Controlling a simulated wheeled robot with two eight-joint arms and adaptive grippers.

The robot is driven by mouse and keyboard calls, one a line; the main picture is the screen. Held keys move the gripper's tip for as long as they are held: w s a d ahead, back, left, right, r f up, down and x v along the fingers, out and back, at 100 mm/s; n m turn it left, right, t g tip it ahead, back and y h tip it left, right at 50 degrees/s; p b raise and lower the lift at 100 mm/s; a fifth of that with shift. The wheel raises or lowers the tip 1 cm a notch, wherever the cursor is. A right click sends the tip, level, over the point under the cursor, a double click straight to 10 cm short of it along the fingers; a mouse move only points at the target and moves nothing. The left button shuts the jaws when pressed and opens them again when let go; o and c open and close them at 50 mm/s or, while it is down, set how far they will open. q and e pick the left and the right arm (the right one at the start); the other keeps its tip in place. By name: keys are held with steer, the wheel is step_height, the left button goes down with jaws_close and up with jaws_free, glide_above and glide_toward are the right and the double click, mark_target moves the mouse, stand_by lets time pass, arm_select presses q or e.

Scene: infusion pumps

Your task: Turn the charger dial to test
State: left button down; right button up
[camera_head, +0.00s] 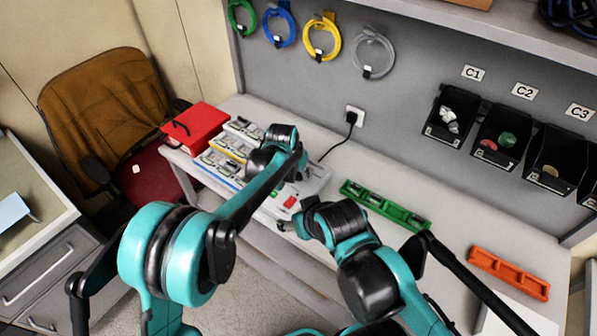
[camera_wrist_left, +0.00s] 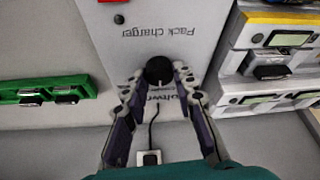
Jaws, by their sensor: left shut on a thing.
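The pack charger (camera_wrist_left: 150,32) is a pale box with upside-down "Pack charger" lettering in the left wrist view. Its round black dial (camera_wrist_left: 159,71) has a pale mark on its lower edge. My left gripper (camera_wrist_left: 158,84) has its two fingers on either side of the dial and is shut on it. In the head view the charger (camera_head: 317,180) stands on the bench, with a red switch (camera_head: 291,202) at its front; my left gripper (camera_head: 293,172) reaches over it and hides the dial. My right gripper (camera_head: 305,216) is near the charger's front, its fingers unclear.
Several pumps (camera_head: 228,155) and a red box (camera_head: 196,127) stand left of the charger. A green tray (camera_head: 385,206) and an orange tray (camera_head: 508,273) lie to the right. A black cord runs to the wall outlet (camera_head: 355,115). Bench between the trays is clear.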

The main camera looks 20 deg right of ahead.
arm_select(q)
steer(key=n+t+y, duration=0.1)
steer(key=n, duration=0.3)
steer(key=shift+s+d, duration=0.15)
steer(key=shift+d+n+y, duration=0.1)
steer(key=shift+n+y, duration=0.9)
steer(key=shift+n, duration=1.4)
steer(key=c, duration=1.2)
jaws_free()
